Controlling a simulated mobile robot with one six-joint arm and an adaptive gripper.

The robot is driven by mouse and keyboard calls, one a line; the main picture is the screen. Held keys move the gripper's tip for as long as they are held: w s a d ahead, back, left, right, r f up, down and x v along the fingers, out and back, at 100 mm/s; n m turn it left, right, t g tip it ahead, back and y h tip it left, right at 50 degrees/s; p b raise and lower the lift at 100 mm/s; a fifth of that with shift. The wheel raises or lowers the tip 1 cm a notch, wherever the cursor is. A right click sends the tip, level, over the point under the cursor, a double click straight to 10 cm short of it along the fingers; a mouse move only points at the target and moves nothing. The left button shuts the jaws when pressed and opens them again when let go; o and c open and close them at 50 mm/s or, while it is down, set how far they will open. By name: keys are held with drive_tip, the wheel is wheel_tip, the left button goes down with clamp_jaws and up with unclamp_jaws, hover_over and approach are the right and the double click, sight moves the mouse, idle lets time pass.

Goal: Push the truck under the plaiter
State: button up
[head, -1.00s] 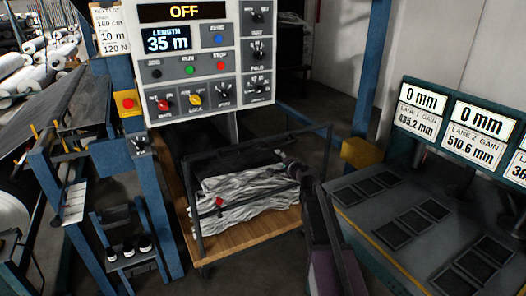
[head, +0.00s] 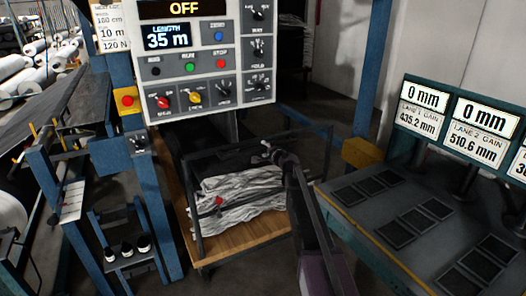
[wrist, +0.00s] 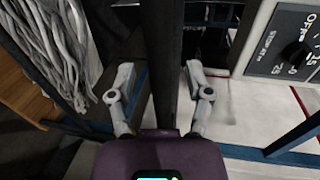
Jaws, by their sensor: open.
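The truck (head: 240,238) has a wooden deck and a dark tube frame, and carries folded grey cloth (head: 240,205). It stands below the control panel, between blue posts. My gripper (head: 268,152) is at the truck's upper rail in the head view, above the cloth. In the wrist view my gripper (wrist: 158,82) is open, with a dark bar (wrist: 168,50) running between its fingers; no clear contact shows. The cloth also shows at the left there (wrist: 58,45). Which part is the plaiter is unclear; the space behind the truck is dark.
The control panel (head: 205,65) reads OFF and 35 m. A bench with displays (head: 400,225) stands close on the right, with a yellow box (head: 362,152) beside a blue post. A blue frame with a small shelf (head: 125,240) stands on the left. Dark floor shows in front.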

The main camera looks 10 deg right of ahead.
drive_tip(key=shift+x, duration=0.9)
clamp_jaws()
